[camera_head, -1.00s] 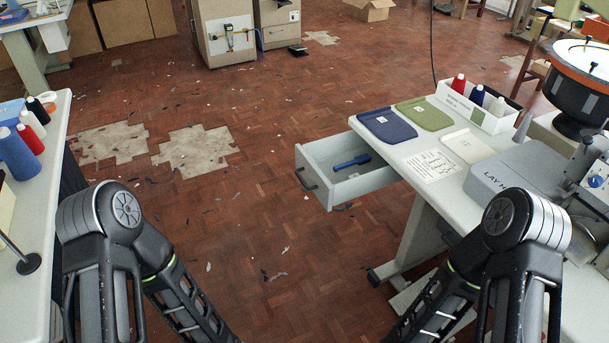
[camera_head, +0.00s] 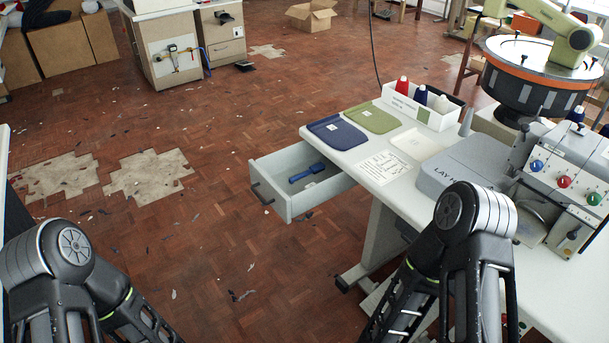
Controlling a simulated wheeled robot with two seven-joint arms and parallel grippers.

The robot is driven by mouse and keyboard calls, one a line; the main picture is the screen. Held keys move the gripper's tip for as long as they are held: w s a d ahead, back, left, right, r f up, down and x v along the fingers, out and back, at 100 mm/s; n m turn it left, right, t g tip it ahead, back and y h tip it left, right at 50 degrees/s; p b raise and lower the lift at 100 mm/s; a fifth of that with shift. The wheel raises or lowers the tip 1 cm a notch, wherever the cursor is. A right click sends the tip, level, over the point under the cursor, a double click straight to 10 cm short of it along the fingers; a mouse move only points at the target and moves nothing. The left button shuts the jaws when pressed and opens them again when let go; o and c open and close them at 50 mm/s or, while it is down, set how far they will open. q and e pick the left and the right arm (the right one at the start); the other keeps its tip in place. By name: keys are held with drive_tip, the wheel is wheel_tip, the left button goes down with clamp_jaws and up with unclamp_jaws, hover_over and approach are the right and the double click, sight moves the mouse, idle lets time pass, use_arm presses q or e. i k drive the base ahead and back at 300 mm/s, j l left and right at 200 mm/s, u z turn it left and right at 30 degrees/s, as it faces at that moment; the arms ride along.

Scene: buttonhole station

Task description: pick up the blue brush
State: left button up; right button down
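The blue brush (camera_head: 307,173) lies inside the open grey drawer (camera_head: 291,204) that sticks out to the left from under the sewing table. It rests on the drawer floor, nearer the back wall. Both of my arms show at the bottom of the head view, the left one at the lower left and the right one in front of the table. Neither gripper shows; both are below the picture's edge. The arms are well apart from the brush.
Open parquet floor lies left of the drawer. A cardboard box (camera_head: 311,17) stands far back.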

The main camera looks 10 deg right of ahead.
sight(316, 169)
drive_tip(key=i+j+z, duration=0.1)
drive_tip(key=z, duration=0.9)
drive_tip(key=i+j+z, duration=0.15)
drive_tip(key=j+z, duration=0.2)
drive_tip(key=i+j+z, duration=0.1)
drive_tip(key=j+z, duration=0.6)
drive_tip(key=j, duration=1.3)
drive_tip(key=z, duration=0.05)
